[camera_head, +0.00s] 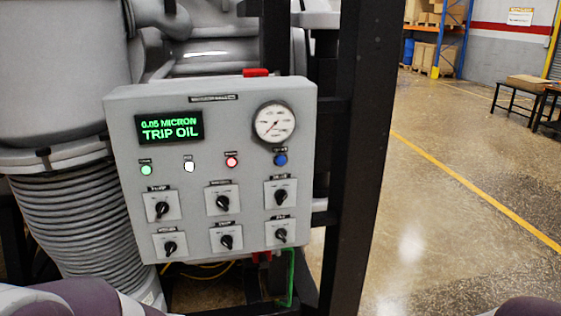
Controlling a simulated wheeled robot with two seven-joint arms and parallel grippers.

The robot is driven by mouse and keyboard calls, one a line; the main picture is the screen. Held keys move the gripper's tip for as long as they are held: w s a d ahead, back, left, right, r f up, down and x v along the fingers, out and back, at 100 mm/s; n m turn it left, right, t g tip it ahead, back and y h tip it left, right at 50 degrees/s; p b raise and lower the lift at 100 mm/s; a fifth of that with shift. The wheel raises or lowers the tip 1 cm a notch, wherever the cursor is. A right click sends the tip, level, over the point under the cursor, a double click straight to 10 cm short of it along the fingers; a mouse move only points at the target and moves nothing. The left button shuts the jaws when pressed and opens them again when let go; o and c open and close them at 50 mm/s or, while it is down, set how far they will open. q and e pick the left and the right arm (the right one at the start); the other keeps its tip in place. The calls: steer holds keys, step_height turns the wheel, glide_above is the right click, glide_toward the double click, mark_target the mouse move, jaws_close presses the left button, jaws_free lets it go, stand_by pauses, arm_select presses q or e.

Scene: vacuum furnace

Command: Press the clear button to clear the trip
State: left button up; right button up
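A grey control panel (198,214) faces me left of centre. Its dark display (169,129) reads "0.05 MICRON" and "TRIP OIL" in green. A row of round buttons sits below it: a green one (146,170), a white one (189,166), a red one (232,162) and a blue one (280,159). Their small labels are too blurred to read, so I cannot tell which is the clear button. Parts of my arms show at the bottom left and bottom right edges. Neither gripper is in view.
Several black rotary knobs (223,202) and a round gauge (275,122) are on the panel. A black frame post (362,160) stands right of it. A ribbed grey hose (75,220) is at left. Open floor (450,230) lies to the right.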

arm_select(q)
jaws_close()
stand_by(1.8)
